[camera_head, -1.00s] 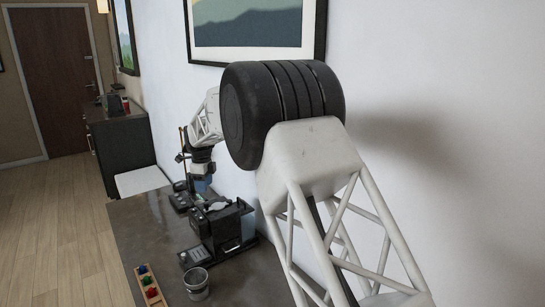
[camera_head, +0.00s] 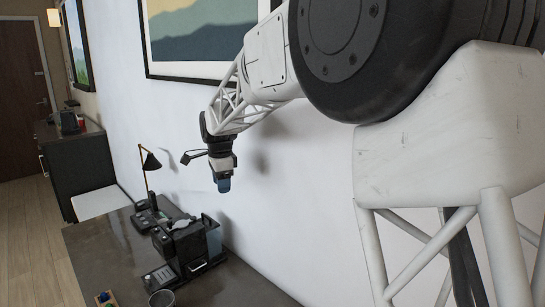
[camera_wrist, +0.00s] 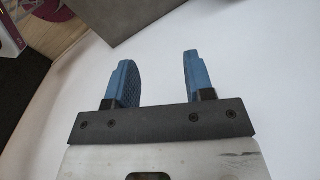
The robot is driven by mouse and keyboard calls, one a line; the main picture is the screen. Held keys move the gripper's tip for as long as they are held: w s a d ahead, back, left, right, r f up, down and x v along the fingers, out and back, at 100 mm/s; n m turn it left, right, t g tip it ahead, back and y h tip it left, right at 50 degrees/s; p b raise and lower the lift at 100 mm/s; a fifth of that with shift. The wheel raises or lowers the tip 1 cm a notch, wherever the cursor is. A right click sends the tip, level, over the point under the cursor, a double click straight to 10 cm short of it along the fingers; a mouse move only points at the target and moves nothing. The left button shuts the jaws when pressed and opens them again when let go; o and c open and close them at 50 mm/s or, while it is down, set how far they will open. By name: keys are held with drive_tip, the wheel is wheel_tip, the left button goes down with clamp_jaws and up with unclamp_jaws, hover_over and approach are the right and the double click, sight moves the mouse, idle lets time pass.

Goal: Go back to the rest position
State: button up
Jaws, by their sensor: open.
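My gripper (camera_head: 223,184) hangs in the air at the end of my raised white arm, in front of the white wall and above the far part of the dark vanity top (camera_head: 105,250). In the wrist view my gripper (camera_wrist: 155,78) shows two blue fingers standing wide apart. Nothing is between them, and the white wall lies behind. In the head view the fingertips are too small to tell apart.
Below my gripper, a black machine (camera_head: 185,245) stands on the vanity top. A black desk lamp (camera_head: 150,162) stands further back. A framed picture (camera_head: 147,62) hangs behind my arm.

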drive_tip(key=s+d+r+n+t, duration=0.1)
drive_tip(key=s+d+r+n, duration=0.15)
drive_tip(key=s+d, duration=0.8)
drive_tip(key=s+d+r+n, duration=0.2)
drive_tip(key=s+d+n, duration=0.2)
drive_tip(key=s+d, duration=0.7)
drive_tip(key=s+d+f+n, duration=0.3)
drive_tip(key=s+d, duration=0.3)
drive_tip(key=s, duration=0.6)
drive_tip(key=s+d+f+n, duration=0.3)
drive_tip(key=s+d, duration=0.3)
drive_tip(key=s, duration=0.6)
drive_tip(key=shift+d+f+t, duration=0.25)
drive_tip(key=shift+f+t, duration=0.15)
drive_tip(key=shift+f, duration=0.35)
